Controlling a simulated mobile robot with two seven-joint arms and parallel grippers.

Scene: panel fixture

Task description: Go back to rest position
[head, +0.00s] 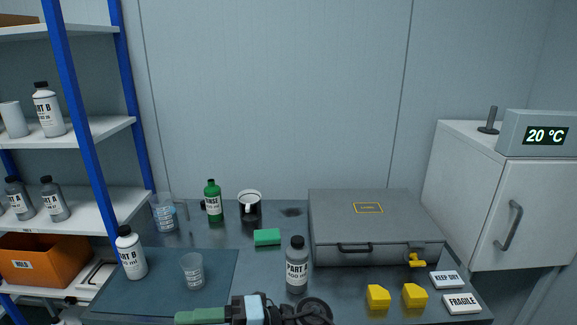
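Neither of my grippers shows in the head view, so I cannot see their state. The work table (285,218) carries the items in front of me. A white PART B bottle (131,256) and a clear measuring cup (193,271) stand on a dark mat (215,262) at the left. A grey PART A bottle (297,268) stands upright near the middle. A grey case (375,228) with a yellow latch lies closed at the right.
A green bottle (213,204), dark mug (249,208) and green sponge (267,237) are at the back. Yellow blocks (378,296) and white signs (461,303) lie front right. A green-handled object (200,316) is cut off below. Blue-framed shelves (83,130) stand left, a white cabinet (470,180) right.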

